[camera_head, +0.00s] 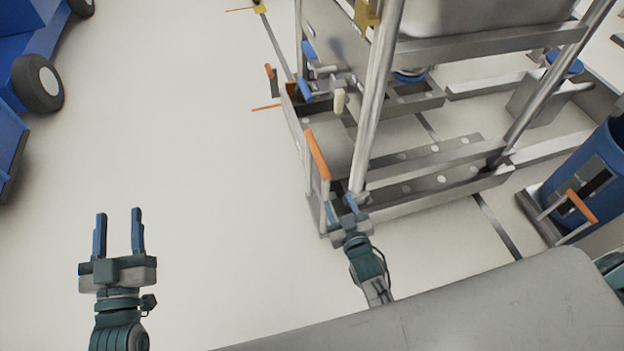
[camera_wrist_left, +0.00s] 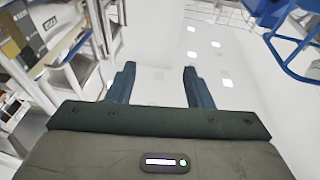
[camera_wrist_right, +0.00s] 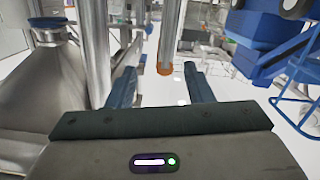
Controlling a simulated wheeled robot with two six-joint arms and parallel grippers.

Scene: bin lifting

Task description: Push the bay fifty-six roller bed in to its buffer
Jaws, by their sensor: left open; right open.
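A low metal roller bed (camera_head: 425,168) lies on the floor inside a metal stand, in the middle right of the head view. An upright orange handle (camera_head: 317,155) stands at its near left end. No bay number is readable. My right gripper (camera_head: 341,200) is open, just below that handle and close to the stand's leg. In the right wrist view, a metal post with an orange end (camera_wrist_right: 165,68) shows between the open fingers (camera_wrist_right: 161,86); contact cannot be told. My left gripper (camera_head: 119,218) is open and empty over bare floor, well left of the bed.
A silver hopper (camera_head: 480,12) sits in the stand above the bed. A blue bin (camera_head: 590,170) with an orange handle (camera_head: 581,206) stands at right. A blue wheeled cart (camera_head: 20,55) is at upper left. A grey surface (camera_head: 480,310) crosses the front. The left floor is clear.

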